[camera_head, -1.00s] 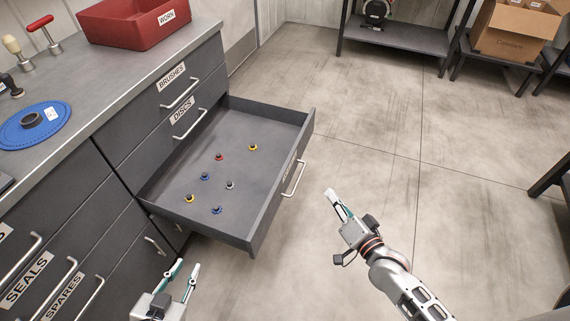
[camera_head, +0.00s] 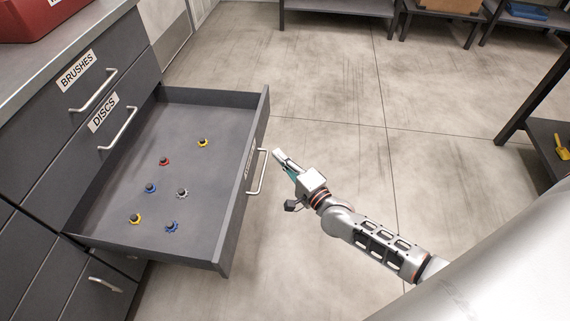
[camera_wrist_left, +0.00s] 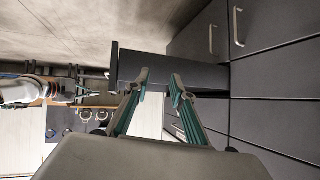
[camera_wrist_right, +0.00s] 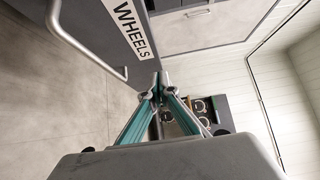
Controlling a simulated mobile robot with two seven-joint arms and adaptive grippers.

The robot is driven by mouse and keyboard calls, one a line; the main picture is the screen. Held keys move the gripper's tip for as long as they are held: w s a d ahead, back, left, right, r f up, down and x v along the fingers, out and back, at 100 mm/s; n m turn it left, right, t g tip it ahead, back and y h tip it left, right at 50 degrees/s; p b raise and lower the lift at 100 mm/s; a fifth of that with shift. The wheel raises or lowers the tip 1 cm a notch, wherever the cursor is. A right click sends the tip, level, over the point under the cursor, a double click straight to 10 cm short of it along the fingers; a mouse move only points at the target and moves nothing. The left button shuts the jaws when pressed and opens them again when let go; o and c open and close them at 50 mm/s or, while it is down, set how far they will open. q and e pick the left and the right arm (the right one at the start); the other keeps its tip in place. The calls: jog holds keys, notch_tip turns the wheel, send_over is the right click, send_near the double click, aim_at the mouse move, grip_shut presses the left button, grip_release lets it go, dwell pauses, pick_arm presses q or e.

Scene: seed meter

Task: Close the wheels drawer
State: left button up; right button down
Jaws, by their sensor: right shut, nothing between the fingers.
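The wheels drawer (camera_head: 226,205) is a dark grey drawer pulled far out of the cabinet, with a pale bar handle (camera_head: 262,172) on its front. Its WHEELS label (camera_wrist_right: 129,26) reads clearly in the right wrist view. My right gripper (camera_head: 278,154) is shut and empty, just right of the handle near its far end, apparently not gripping it. The right wrist view shows its fingertips (camera_wrist_right: 158,82) together, with the handle to their left. My left gripper (camera_wrist_left: 159,78) is out of the head view. In the left wrist view it is open and empty, with a dark drawer (camera_wrist_left: 185,72) beyond its fingers.
Several small colored wheels (camera_head: 164,161) stand inside the drawer. The closed BRUSHES and DISCS drawers (camera_head: 125,93) are left of it. A red bin (camera_head: 30,18) is on the counter. Floor (camera_head: 340,110) is clear to the right, with shelves (camera_head: 340,8) at the back.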

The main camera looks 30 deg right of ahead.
aim_at(253, 141)
jog(key=w+a, duration=0.2)
jog(key=w, duration=0.1)
jog(key=w+a+b, duration=0.1)
jog(key=w, duration=0.1)
jog(key=shift+w+a+f, duration=0.15)
jog(key=shift+w+a, duration=0.1)
jog(key=shift+a, duration=0.15)
pick_arm(q)
jog(key=shift+w+d+r, duration=0.3)
jog(key=shift+d+r, duration=0.2)
jog(key=shift+d, duration=0.25)
pick_arm(e)
jog(key=shift+w+a, duration=0.1)
jog(key=shift+a, duration=0.05)
